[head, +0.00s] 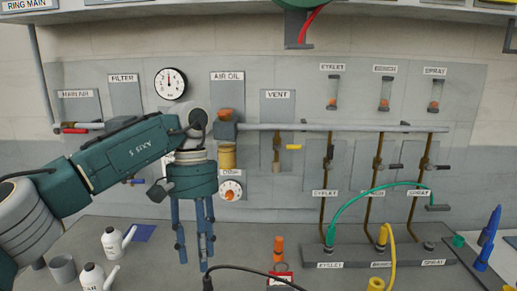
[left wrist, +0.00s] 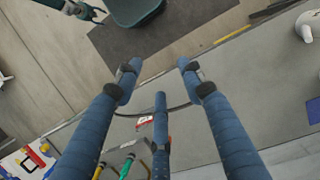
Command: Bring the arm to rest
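My left gripper (head: 194,258) hangs with its blue fingers pointing down, above the bench (head: 150,262) and in front of the panel (head: 300,190). In the left wrist view its fingers (left wrist: 159,82) are spread apart with nothing between them, so it is open and empty. The arm reaches in from the left and covers part of the panel. At the top left of the left wrist view a small dark gripper shows (left wrist: 86,11), apparently my right one; its fingers are too small to read. The head view does not show it.
White bottles (head: 115,243) and a grey cup (head: 62,268) stand left of the gripper. An orange-topped piece (head: 279,248) stands right of it, near a black cable. A green hose (head: 370,192), yellow hose (head: 391,250) and blue tool (head: 488,238) are further right.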

